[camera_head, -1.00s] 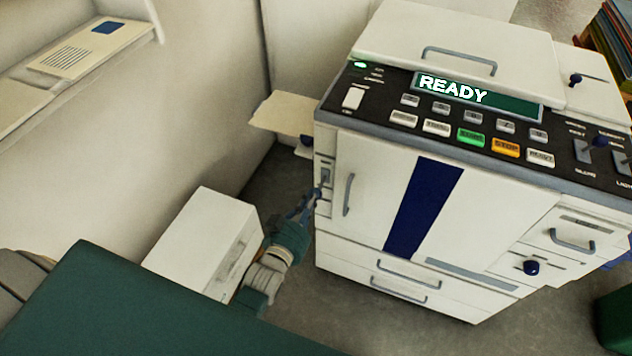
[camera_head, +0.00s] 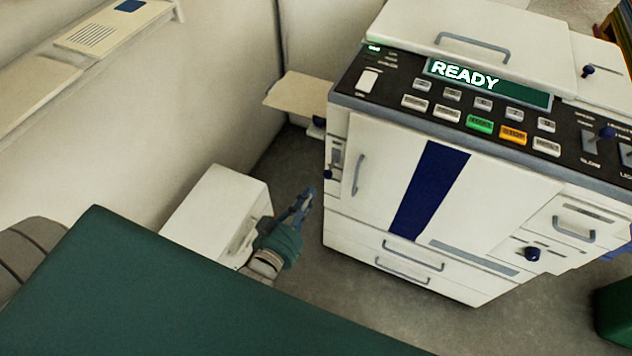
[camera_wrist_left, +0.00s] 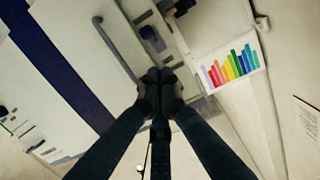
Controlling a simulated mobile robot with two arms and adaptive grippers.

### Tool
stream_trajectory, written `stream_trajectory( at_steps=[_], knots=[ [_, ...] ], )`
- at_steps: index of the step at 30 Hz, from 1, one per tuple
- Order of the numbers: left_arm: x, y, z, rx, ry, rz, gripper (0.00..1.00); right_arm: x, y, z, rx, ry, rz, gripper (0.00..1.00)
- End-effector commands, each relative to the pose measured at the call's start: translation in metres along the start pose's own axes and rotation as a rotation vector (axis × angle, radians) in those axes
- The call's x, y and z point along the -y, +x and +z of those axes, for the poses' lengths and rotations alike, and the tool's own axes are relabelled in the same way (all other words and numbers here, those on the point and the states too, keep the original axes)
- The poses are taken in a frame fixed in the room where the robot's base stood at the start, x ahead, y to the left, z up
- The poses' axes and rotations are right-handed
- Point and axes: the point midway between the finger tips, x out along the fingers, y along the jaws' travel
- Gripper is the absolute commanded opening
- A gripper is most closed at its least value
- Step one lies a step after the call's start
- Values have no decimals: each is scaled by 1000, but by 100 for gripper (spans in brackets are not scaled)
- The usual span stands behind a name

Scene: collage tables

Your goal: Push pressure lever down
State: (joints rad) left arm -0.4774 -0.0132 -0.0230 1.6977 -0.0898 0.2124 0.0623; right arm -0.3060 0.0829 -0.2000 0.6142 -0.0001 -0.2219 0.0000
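The white print machine (camera_head: 300,200) stands at the right of the head view, with a blue stripe and a lit READY display. On its left front edge is a narrow grey lever panel (camera_head: 336,156) with a small dark blue knob (camera_head: 328,174), which looks like the pressure lever. My left gripper (camera_head: 308,193) is a little left of and below this knob, apart from it. In the left wrist view its fingers (camera_wrist_left: 158,78) meet at the tips with nothing visible between them. My right gripper is in neither view.
A cream side tray (camera_head: 298,93) sticks out left of the machine. A white box (camera_head: 212,205) stands close beside my left gripper. In the wrist view a sheet with coloured bars (camera_wrist_left: 230,66) shows. Grey floor (camera_head: 335,270) is clear in front of the machine.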

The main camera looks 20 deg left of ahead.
Motion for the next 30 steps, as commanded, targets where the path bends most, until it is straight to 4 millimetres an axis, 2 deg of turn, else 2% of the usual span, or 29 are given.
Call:
stream_trajectory(
  at_steps=[3,6,24,26,27,29,30],
  knots=[
    [0,-14,4,1,0,0,0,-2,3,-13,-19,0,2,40],
    [0,-19,4,-1,0,0,0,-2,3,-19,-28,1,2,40],
    [0,-20,5,2,0,0,0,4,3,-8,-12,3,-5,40],
    [-1,-20,12,16,0,2,0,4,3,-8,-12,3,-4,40],
    [-2,-20,22,37,-1,5,0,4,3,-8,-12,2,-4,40],
    [-5,-22,45,85,-1,11,0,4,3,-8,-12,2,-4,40],
    [-8,-24,66,129,0,17,0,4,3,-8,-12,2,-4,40]
  ],
)
